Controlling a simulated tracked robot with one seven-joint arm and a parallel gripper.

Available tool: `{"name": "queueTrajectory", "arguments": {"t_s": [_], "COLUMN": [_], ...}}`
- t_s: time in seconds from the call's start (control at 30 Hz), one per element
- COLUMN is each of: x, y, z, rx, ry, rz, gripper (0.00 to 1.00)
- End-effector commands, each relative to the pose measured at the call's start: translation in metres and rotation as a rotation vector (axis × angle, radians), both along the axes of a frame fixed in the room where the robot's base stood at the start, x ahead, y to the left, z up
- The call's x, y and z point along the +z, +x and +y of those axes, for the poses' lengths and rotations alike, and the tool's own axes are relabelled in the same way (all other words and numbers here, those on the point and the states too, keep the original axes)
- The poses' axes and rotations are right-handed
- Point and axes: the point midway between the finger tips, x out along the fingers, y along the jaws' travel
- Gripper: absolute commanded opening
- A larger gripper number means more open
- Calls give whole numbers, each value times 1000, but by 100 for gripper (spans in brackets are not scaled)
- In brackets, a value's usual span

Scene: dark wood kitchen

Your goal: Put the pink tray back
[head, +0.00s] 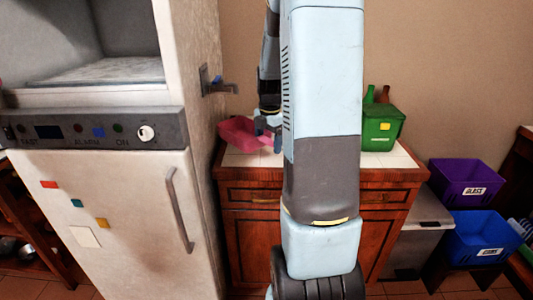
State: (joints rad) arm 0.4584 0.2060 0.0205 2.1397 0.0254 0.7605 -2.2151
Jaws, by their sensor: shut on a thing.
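The pink tray (240,131) is at the back left of the tiled counter (238,158), beside the fridge. It looks slightly tilted, and I cannot tell whether it touches the counter. My gripper (268,127) is at the tray's right end, shut on it. My arm hides the middle of the counter and part of the gripper.
A white fridge (120,215) with an open upper compartment (100,72) stands at left. A green bin (381,127) with bottles is on the counter's right side. Purple (466,183) and blue (480,238) bins stand at right, near a grey bin (420,232).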

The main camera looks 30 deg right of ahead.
Motion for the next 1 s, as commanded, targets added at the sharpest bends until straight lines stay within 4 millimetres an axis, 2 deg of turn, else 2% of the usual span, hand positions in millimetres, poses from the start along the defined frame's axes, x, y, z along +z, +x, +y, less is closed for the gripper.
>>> {"name": "queueTrajectory", "arguments": {"t_s": [0.1, 0.23, 0.47, 0.7, 0.93, 0.97, 1.0], "x": [-15, -24, -33, -62, -64, -64, -64], "y": [11, 19, 26, 26, 26, 26, 26], "z": [-4, -7, -9, -9, -9, -9, -9], "rx": [0, -1, -1, -1, -1, -1, -1], "ry": [1, -1, 0, 1, 0, 0, 0], "rz": [1, -1, 0, 1, 0, 0, 0], "gripper": [16, 16, 16, 16, 16, 85, 89]}}
